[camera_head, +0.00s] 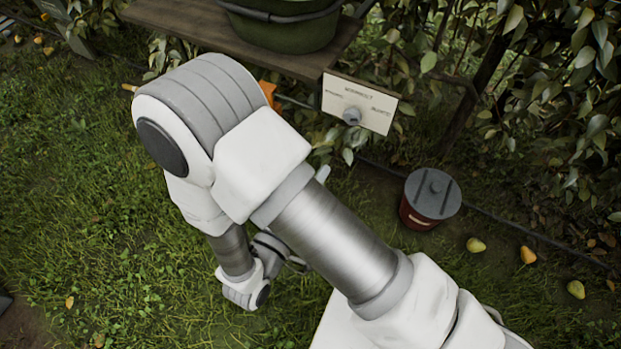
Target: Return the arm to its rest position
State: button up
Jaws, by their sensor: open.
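My white and grey arm reaches from the lower right up to a large bent elbow left of centre, then folds down toward the grass. My gripper (291,261) shows only in part beside the wrist, low over the grass, largely hidden behind my own arm. It is open, and I see nothing held in it, though its fingertips are not clear.
A wooden shelf (190,22) holds a green tub (285,28) at the top. A sign with a knob (375,108) hangs below its end. A red bucket with a grey lid (432,196) stands right, near fallen pears (476,245). Grass at left is open; foliage lines the back.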

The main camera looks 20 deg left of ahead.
dwell(0.5)
jog(key=w+d+r+m+g+h, duration=0.3)
jog(key=d+r+g+h, duration=0.15)
jog(key=d, duration=0.35)
jog(key=w+d+r+m+g+h, duration=0.3)
jog(key=d+r+h, duration=0.3)
jog(key=d, duration=0.1)
jog(key=s+d+r+m+g+y, duration=0.2)
jog(key=s+d+r+g, duration=0.1)
jog(key=d+g, duration=0.3)
jog(key=s+d+r+m+g+y, duration=0.2)
jog(key=s+d+m+g+y, duration=0.15)
jog(key=d, duration=0.35)
notch_tip(320, 180, up, 32)
jog(key=t+y+p, duration=0.4)
jog(key=y+p, duration=0.2)
jog(key=p, duration=1.7)
jog(key=shift+s+d+t+p, duration=0.2)
jog(key=shift+d+t+p, duration=0.1)
jog(key=shift+p, duration=0.05)
jog(key=shift+r+n, duration=0.1)
jog(key=shift+n, duration=0.15)
